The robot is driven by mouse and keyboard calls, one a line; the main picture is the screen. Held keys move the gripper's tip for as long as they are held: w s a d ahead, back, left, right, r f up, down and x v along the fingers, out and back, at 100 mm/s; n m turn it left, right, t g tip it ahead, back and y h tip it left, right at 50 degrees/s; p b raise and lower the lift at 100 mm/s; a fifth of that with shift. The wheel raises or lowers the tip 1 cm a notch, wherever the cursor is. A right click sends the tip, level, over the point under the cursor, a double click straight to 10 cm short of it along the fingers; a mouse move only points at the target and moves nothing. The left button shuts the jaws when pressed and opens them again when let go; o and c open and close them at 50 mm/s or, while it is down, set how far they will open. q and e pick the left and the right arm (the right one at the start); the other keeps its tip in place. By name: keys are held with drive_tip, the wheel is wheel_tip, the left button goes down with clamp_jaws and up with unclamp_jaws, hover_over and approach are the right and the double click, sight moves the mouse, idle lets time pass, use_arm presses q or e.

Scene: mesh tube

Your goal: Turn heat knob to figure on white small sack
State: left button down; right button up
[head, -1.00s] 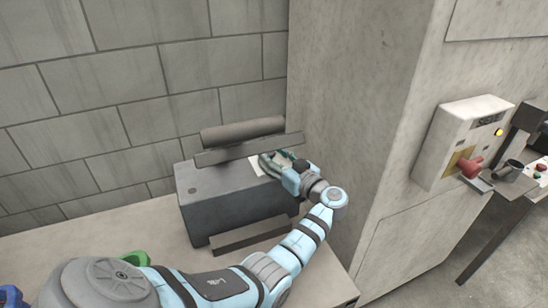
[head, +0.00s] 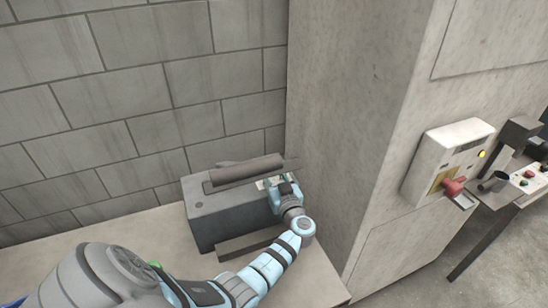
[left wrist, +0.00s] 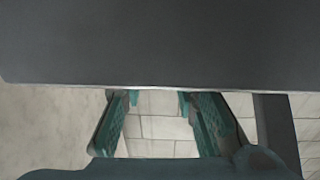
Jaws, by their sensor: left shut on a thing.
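The heat sealer is a dark grey box (head: 225,221) on the table against the wall, with a round bar (head: 247,168) along its top. A small white patch (head: 262,184) shows at the right end of its top; I cannot read it. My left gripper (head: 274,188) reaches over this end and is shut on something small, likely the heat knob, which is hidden. In the left wrist view a dark slab (left wrist: 160,45) covers the fingertips; the green-padded fingers (left wrist: 158,112) stand apart below it. I cannot make out a white small sack. My right gripper is not in view.
A stone-like pillar (head: 345,140) stands close to the right of the gripper. A white control box (head: 447,160) with a red knob (head: 454,186) is mounted on it. A side table (head: 500,195) stands farther right. The tabletop (head: 120,228) left of the sealer is mostly clear.

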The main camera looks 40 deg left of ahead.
use_arm(q)
drive_tip(key=shift+s+r+m+t+h+p, duration=0.2)
drive_tip(key=shift+r+m+t+h+p, duration=0.25)
drive_tip(key=shift+t+p, duration=0.2)
drive_tip(key=shift+s+a+f+m+t+h+p, duration=0.15)
drive_tip(key=shift+f+m+t+h+p, duration=0.1)
drive_tip(key=shift+m+t+h, duration=0.3)
drive_tip(key=shift+w+a+f+m+t+h+p, duration=0.1)
drive_tip(key=shift+m+t+h+p, duration=0.25)
drive_tip(key=shift+t, duration=0.25)
drive_tip(key=shift+s+a+f+m+t+h, duration=0.1)
drive_tip(key=shift+s+m+t+h, duration=0.05)
drive_tip(key=shift+m+t+h, duration=0.65)
drive_tip(key=shift+s+a+m+t+h+b, duration=0.1)
drive_tip(key=shift+m+t+h+b, duration=0.1)
drive_tip(key=shift+m+t+h, duration=0.5)
drive_tip(key=shift+s+a+m+t+h+b, duration=0.15)
drive_tip(key=shift+m+t+h, duration=0.15)
drive_tip(key=shift+m+h, duration=0.6)
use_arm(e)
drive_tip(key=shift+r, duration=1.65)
use_arm(q)
drive_tip(key=shift+w+n+h, duration=0.1)
drive_tip(key=shift+n+h, duration=0.15)
drive_tip(key=c, duration=1.3)
unclamp_jaws()
drive_tip(key=shift+w, duration=0.1)
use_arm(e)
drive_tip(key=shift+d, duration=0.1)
